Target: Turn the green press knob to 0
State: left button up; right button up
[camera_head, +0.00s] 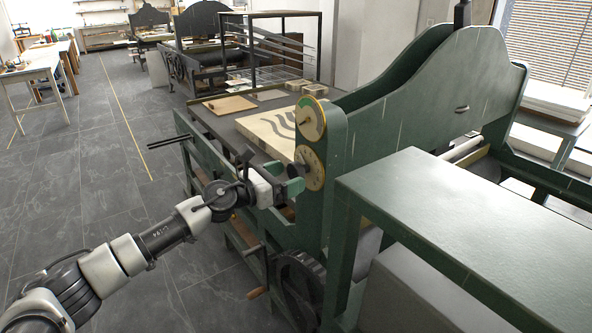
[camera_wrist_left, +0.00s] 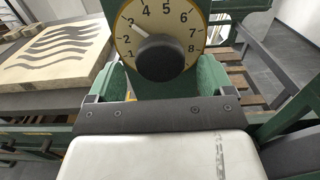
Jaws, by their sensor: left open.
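The green press (camera_head: 350,150) carries two round tan dials on its near end. The lower dial (camera_head: 315,175) has a dark round knob (camera_head: 295,170). In the wrist view this dial (camera_wrist_left: 200,17) shows black numerals 1 to 8, and the black knob (camera_wrist_left: 166,58) has a pale mark on its upper left edge pointing near 3. The 0 is hidden. My left gripper (camera_head: 286,183) is just in front of the lower dial. In the wrist view my left gripper (camera_wrist_left: 162,78) is open, with its fingers apart to either side below the knob. My right gripper is not in view.
A block with a dark wavy pattern (camera_head: 272,130) lies on the press bed, left of the dials. A handwheel (camera_head: 298,285) is below. A green tabletop (camera_head: 450,215) juts out at right. Open floor lies left.

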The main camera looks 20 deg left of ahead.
aim_at(292, 174)
pick_arm(q)
jog(key=shift+x, duration=1.25)
jog(key=shift+w+d, duration=0.25)
jog(key=shift+w, duration=0.05)
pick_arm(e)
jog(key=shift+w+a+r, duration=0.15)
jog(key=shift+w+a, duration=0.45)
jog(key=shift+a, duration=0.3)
pick_arm(q)
jog(key=shift+c, duration=0.2)
jog(key=c, duration=0.9)
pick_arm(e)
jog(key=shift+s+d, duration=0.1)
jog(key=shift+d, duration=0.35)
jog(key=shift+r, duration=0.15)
